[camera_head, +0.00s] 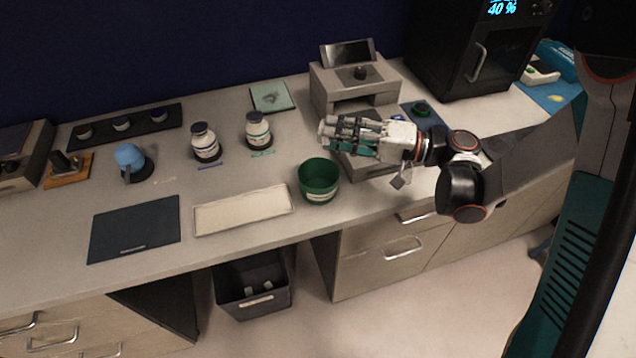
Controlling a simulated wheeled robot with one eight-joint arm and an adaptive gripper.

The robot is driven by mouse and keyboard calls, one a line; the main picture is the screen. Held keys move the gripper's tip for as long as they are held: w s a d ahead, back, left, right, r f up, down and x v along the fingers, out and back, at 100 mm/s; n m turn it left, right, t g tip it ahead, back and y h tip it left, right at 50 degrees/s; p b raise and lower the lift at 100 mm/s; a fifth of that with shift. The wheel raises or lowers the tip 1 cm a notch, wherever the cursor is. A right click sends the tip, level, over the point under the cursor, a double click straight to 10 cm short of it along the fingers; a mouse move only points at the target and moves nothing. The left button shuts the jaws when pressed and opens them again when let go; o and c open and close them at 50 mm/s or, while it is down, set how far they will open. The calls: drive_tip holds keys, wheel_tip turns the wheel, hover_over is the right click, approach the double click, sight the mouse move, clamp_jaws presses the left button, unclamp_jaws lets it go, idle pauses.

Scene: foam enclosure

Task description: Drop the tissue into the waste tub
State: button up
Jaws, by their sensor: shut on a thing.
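My gripper (334,136) is above the bench, pointing left, with its fingers closed together. A small pale bit shows at its fingertips; it looks like the tissue (323,130), but it is too small to make out clearly. A round green tub (319,182) with a pale label stands upright on the bench near the front edge, open at the top. It looks like the waste tub. In the picture my fingertips are above the tub and slightly to its right. How high they are over it I cannot tell.
Two white bottles (205,143) stand behind a cream tray (243,210). A grey stand (354,85) is behind my gripper.

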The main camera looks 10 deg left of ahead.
wheel_tip(320, 180, down, 6)
drive_tip(key=b, duration=0.3)
idle(0.3)
drive_tip(key=o, duration=1.1)
drive_tip(key=shift+d, duration=0.1)
drive_tip(key=d, duration=1.1)
drive_tip(key=shift+w+d, duration=0.2)
drive_tip(key=shift+d, duration=0.2)
drive_tip(key=shift+r, duration=0.1)
